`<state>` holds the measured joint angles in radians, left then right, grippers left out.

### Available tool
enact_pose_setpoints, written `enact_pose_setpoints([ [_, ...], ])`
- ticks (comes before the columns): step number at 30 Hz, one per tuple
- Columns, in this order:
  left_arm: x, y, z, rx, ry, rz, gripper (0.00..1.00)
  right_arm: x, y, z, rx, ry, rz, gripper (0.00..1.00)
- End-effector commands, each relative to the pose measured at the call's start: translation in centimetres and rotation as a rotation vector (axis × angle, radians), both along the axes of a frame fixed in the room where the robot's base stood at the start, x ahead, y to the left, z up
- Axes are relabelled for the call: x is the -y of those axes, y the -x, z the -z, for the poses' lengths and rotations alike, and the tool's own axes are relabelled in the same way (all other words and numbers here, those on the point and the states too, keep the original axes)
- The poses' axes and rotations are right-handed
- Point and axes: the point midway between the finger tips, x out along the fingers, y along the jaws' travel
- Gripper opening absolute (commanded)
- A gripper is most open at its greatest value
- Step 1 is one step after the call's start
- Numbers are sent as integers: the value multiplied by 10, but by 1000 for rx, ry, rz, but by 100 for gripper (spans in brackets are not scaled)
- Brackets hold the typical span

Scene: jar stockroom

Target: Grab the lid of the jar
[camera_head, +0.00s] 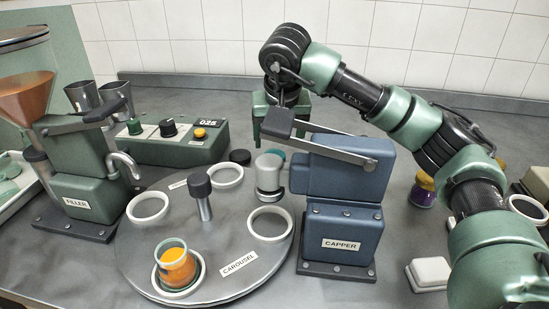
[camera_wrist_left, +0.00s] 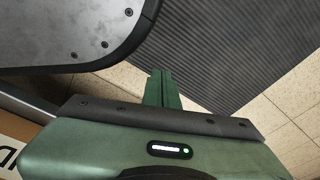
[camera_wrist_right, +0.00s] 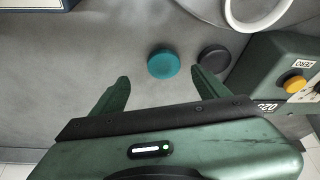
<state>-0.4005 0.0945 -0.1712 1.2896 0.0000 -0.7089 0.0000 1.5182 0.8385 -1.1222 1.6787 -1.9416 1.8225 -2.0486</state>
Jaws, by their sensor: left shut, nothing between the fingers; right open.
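Two round lids lie on the table behind the carousel. The teal lid (camera_head: 275,154) is partly hidden in the head view; it shows fully in the right wrist view (camera_wrist_right: 163,64). The dark lid (camera_head: 240,156) also shows there (camera_wrist_right: 214,58). My right gripper (camera_head: 281,128) is open and empty above the table, fingers pointing down. In the right wrist view its fingertips (camera_wrist_right: 160,77) flank the teal lid's direction. My left gripper (camera_wrist_left: 162,74) is shut and empty.
The blue capper (camera_head: 343,205) stands right of the carousel. The filler (camera_head: 85,185) and a green control box (camera_head: 175,143) stand left. Another jar (camera_head: 422,190) is partly behind my right arm. A white block (camera_head: 430,272) lies at right.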

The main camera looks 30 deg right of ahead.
Motion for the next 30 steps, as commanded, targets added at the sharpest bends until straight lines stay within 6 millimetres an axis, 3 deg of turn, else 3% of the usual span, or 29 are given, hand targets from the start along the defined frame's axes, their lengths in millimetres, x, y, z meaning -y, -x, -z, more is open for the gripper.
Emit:
enact_pose_setpoints([
  [12, 1, -9, -9, 7, 1, -1, 0, 1, -18, 49, -2, -1, 2, 75],
  [20, 1, -10, -11, 6, 0, -1, 0, 2, -20, 52, 1, -1, 1, 75],
  [27, 1, -9, -10, 5, 0, -1, 0, 2, -20, 52, 1, -1, 1, 12],
  [30, 1, -9, -10, 5, 0, -1, 0, 2, -20, 52, 1, -1, 1, 12],
])
